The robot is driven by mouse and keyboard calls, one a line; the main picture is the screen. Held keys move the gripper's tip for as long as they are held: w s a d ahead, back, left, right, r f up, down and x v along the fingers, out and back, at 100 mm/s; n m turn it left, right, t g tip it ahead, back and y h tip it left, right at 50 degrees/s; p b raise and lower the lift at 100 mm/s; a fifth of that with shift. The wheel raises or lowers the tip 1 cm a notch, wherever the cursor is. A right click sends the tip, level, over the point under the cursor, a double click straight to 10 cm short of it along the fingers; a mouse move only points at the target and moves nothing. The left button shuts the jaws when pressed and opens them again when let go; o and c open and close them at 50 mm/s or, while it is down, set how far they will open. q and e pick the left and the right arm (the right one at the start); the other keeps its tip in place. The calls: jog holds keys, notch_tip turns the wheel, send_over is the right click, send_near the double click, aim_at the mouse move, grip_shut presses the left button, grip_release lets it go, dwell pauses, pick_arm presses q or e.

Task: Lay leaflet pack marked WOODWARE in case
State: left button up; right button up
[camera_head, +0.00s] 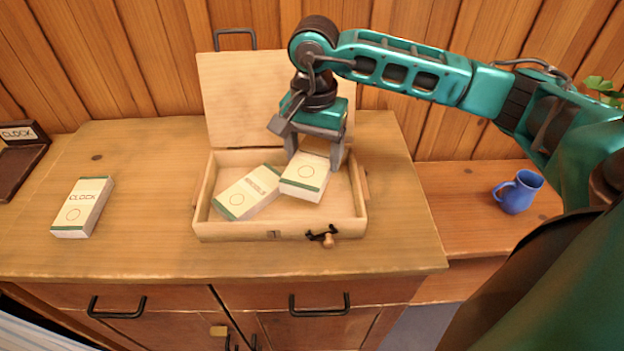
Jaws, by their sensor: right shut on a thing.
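An open wooden case (203,205) stands on the cabinet top with its lid (245,100) raised at the back. My right gripper (315,160) reaches down over the case and is shut on a white leaflet pack (304,178) with a green band. The held pack is at the right half of the case; its upper end is hidden by the gripper, and I cannot read its name. Another pack (249,193) lies slanted in the left half, its word too small to read surely. I cannot tell whether the packs touch. My left gripper is not in view.
A pack marked CLOCK (83,207) lies on the cabinet top (140,160) left of the case. A dark holder labelled CLOCK (20,158) is at the far left. A blue mug (517,192) stands on the lower surface at right. A latch (323,237) sits at the case front.

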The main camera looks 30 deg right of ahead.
aim_at(314, 157)
jog(key=shift+f, duration=3.75)
jog(key=shift+f, duration=0.1)
jog(key=o, duration=0.8)
jog(key=shift+o, duration=0.2)
notch_tip(314, 157, up, 12)
jog(key=shift+r, duration=0.15)
